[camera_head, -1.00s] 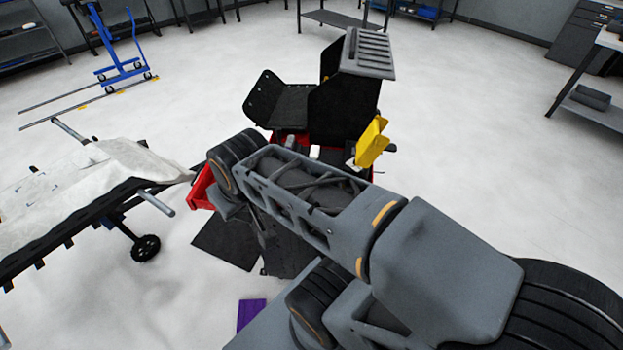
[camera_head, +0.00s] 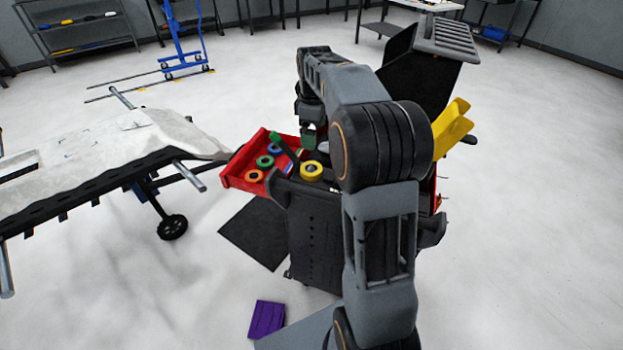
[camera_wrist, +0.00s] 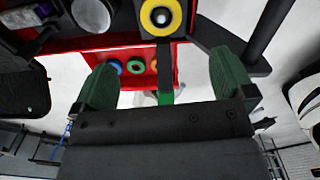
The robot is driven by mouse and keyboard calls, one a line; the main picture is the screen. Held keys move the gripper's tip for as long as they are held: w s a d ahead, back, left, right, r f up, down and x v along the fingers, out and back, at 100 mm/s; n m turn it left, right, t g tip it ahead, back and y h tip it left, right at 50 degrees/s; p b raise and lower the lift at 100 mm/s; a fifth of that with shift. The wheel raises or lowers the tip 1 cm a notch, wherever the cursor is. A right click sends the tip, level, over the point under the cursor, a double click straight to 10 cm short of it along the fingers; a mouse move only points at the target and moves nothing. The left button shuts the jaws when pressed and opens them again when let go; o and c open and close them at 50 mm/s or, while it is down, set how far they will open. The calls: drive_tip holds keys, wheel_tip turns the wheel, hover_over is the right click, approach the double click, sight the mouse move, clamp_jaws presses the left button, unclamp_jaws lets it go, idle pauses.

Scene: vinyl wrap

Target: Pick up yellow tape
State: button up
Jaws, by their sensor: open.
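The yellow tape (camera_head: 312,175) is a ring lying on the black top of the tool cart, right of the open red drawer. In the wrist view, the yellow tape (camera_wrist: 174,17) is at the top edge, partly cut off, beyond my fingertips and apart from them. My gripper (camera_wrist: 162,62) has two green fingers spread wide with nothing held between them. In the head view, my gripper (camera_head: 308,134) hangs above the cart, behind the tape, and is partly hidden by my arm.
The red drawer (camera_head: 232,181) holds orange, green and blue tape rolls. A yellow object (camera_head: 452,125) is on the cart's right. A purple object (camera_head: 266,318) lies on the floor.

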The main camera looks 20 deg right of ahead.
hover_over(312, 167)
drive_tip(key=f, duration=0.5)
drive_tip(key=f+b, duration=0.1)
drive_tip(key=f, duration=0.2)
drive_tip(key=shift+d+f, duration=0.1)
drive_tip(key=shift+d, duration=0.15)
drive_tip(key=shift+a+f, duration=0.2)
drive_tip(key=shift+f, duration=2.45)
drive_tip(key=shift+c, duration=0.2)
drive_tip(key=c, duration=0.9)
drive_tip(key=shift+c, duration=0.2)
